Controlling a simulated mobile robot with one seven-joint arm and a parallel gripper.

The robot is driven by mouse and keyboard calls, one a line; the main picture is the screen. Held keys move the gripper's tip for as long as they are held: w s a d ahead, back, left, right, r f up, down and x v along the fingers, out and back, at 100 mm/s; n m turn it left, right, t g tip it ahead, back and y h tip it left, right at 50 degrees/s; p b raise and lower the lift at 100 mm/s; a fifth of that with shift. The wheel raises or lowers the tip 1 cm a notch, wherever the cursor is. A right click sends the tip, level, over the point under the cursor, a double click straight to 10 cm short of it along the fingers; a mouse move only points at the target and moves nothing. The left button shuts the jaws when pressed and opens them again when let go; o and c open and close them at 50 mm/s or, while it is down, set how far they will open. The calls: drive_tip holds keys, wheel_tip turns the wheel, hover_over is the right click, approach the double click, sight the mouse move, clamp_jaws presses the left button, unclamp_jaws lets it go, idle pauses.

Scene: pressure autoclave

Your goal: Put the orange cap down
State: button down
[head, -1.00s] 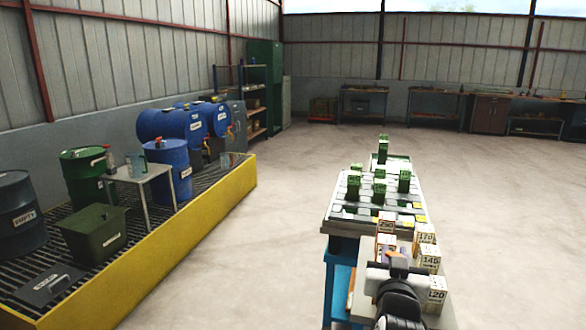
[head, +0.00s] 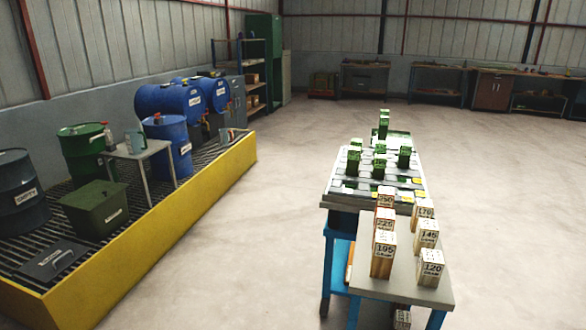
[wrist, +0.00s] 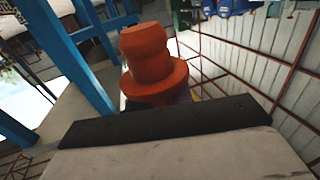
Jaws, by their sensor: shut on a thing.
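The orange cap (wrist: 153,72), with a rounded top and a wider flange, fills the middle of the wrist view. My gripper (wrist: 158,112) is shut on it; its dark edge shows just below the flange, and the fingertips are mostly hidden. The cap is tilted a little in this view. Neither the cap nor my gripper shows in the head view.
A grey-topped table (head: 405,270) holds several numbered wooden blocks (head: 383,254). Behind it, a rack (head: 340,200) carries green blocks. A yellow-edged grated platform (head: 190,210) with drums stands left. Blue legs (wrist: 65,50) show in the wrist view. Floor between platform and table is clear.

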drive_tip(key=s+f, duration=0.1)
drive_tip(key=s+a+f, duration=0.1)
drive_tip(key=s+f, duration=0.1)
drive_tip(key=f, duration=0.1)
drive_tip(key=shift+s+a+f, duration=0.1)
drive_tip(key=shift+s+a, duration=0.2)
drive_tip(key=shift+a, duration=0.05)
drive_tip(key=shift+a, duration=0.2)
